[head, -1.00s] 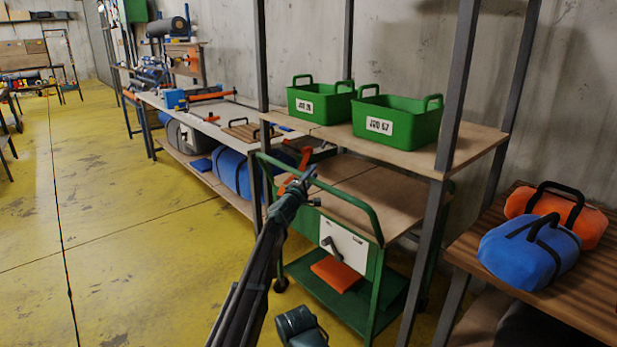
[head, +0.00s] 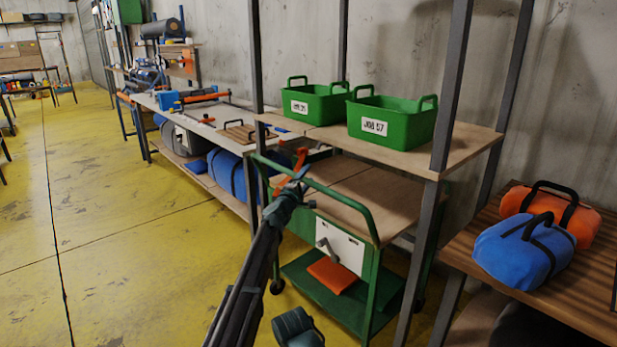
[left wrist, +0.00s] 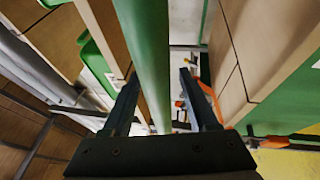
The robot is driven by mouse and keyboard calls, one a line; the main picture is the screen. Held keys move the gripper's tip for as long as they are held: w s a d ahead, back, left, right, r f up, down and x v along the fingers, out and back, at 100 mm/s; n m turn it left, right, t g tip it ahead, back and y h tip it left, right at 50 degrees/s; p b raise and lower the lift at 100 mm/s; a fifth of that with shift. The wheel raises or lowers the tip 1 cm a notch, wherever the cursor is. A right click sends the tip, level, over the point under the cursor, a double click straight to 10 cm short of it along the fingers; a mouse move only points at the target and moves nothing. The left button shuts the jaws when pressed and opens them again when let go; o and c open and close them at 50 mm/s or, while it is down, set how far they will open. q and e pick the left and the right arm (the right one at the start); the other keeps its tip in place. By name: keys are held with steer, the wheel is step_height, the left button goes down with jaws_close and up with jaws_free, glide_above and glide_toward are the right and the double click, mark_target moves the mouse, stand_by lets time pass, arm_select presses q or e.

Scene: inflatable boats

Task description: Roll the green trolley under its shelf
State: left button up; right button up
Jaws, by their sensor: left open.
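The green trolley (head: 372,285) stands at the front of its shelf (head: 470,138), partly beneath the shelf board and between the dark posts. It has a wooden top, a green tube handle (head: 350,200) along its near side, a white panel (head: 340,247) and a low green deck. My left gripper (head: 297,180) is open at the handle, near its left part. In the left wrist view the green handle tube (left wrist: 147,50) runs between the two open fingers (left wrist: 160,76), closer to the left finger. I cannot tell whether they touch it.
Two green bins (head: 318,104) stand on the shelf board. An orange cloth-like item (head: 330,274) lies on the trolley's deck. A wooden table (head: 460,240) with a blue bag (head: 522,255) and an orange bag is at the right. The yellow floor (head: 130,260) at the left is clear.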

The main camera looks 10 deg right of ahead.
arm_select(q)
steer(key=b+v, duration=0.2)
steer(key=v, duration=1.1)
steer(key=shift+w, duration=0.1)
steer(key=s+a+f+m+g+y, duration=0.1)
steer(key=s+a+f+m+g, duration=0.1)
steer(key=s+f+m+g, duration=0.55)
steer(key=s+a+f+m+g, duration=0.35)
steer(key=s+f, duration=0.45)
steer(key=s, duration=0.7)
steer(key=s+a+f+g+y, duration=0.2)
steer(key=s+a+f+y, duration=0.1)
steer(key=s+a, duration=0.35)
steer(key=s+a+f+m+g+y, duration=0.1)
steer(key=s+a+f+y, duration=0.3)
steer(key=s+a, duration=0.25)
steer(key=s+a+f+g+y, duration=0.2)
steer(key=s+a+f+y, duration=0.1)
steer(key=s+a, duration=0.35)
steer(key=s+d+m+g+y, duration=0.1)
steer(key=s+d+m, duration=0.4)
steer(key=d, duration=0.6)
step_height(320, 180, up, 29)
steer(key=s+n+p, duration=0.1)
steer(key=p, duration=2.7)
steer(key=shift+d+f+p, duration=0.2)
steer(key=shift+d+p, duration=0.05)
steer(key=shift+p, duration=0.15)
